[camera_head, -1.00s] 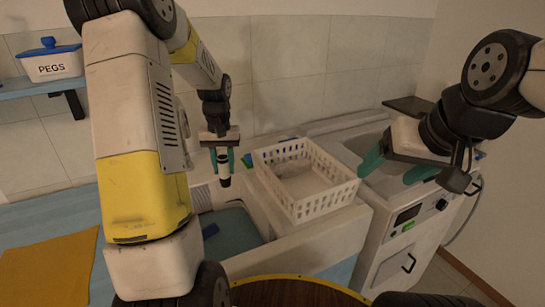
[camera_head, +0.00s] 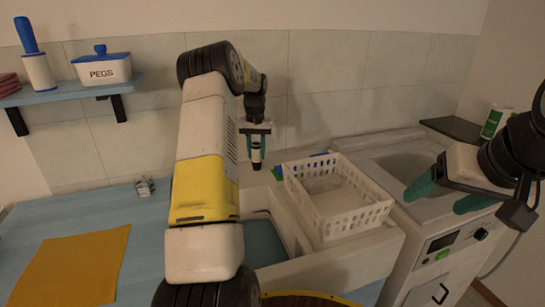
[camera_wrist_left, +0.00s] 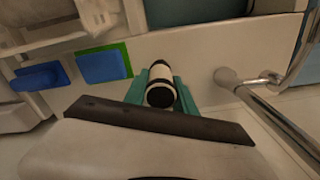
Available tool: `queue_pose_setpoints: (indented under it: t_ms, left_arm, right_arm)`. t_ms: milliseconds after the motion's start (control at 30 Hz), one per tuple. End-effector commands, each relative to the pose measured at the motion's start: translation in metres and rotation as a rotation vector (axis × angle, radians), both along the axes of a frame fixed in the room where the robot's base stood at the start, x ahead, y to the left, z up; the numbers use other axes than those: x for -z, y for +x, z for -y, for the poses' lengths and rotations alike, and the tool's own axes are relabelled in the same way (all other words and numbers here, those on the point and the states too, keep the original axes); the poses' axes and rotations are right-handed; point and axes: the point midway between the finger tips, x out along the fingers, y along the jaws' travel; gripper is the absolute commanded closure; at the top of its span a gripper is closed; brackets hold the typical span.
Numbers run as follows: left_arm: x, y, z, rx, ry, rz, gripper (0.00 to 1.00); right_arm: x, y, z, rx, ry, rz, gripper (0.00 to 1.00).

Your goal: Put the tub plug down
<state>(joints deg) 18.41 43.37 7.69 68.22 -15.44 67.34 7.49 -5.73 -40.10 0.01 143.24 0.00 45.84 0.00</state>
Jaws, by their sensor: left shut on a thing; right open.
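A small black-and-white cylinder, which I take to be the tub plug (camera_head: 257,158), hangs upright below my left gripper (camera_head: 257,145). The left wrist view shows the plug (camera_wrist_left: 160,92) end-on between the teal fingers of that gripper (camera_wrist_left: 162,88), which are shut on it. In the head view it is left of the white basket, in front of the tiled wall and apparently above the back ledge of the tub (camera_head: 265,240). My right gripper (camera_head: 447,192) is open and empty over the right-hand basin and machine.
A white slotted basket (camera_head: 338,215) stands on the ledge right of my left gripper. Blue-and-green pieces (camera_wrist_left: 104,64) lie near it. A metal tap (camera_wrist_left: 275,110) is close on the right in the wrist view. An orange cloth (camera_head: 70,265) lies on the blue counter.

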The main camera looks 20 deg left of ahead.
Motion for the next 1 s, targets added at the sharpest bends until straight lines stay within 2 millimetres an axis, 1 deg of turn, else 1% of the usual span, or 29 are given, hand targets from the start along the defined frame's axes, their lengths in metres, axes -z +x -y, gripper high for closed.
queue_pose_setpoints:
  t_ms: [67, 300, 667, 700, 800, 1000]
  left_arm:
    - [0.004, 0.001, 0.000, 0.000, -0.001, -0.002, 1.00]
    - [0.034, 0.000, 0.001, 0.002, -0.001, -0.002, 1.00]
    - [0.038, 0.001, 0.000, 0.001, 0.000, 0.001, 1.00]
    - [0.038, 0.001, 0.000, 0.001, 0.000, 0.001, 0.64]
    - [0.038, 0.001, 0.000, 0.001, 0.000, 0.001, 0.46]
    - [0.038, 0.000, 0.000, 0.001, 0.000, 0.001, 0.46]
  right_arm:
    - [0.000, 0.000, 0.000, 0.000, 0.000, 0.000, 0.27]
    - [0.000, 0.000, 0.000, 0.000, 0.000, 0.000, 0.27]
    - [0.000, 0.000, 0.000, 0.000, 0.000, 0.000, 0.27]
    - [0.000, 0.000, 0.000, 0.000, 0.000, 0.000, 0.27]
    - [0.000, 0.000, 0.000, 0.000, 0.000, 0.000, 0.27]
    - [0.000, 0.000, 0.000, 0.000, 0.000, 0.000, 0.27]
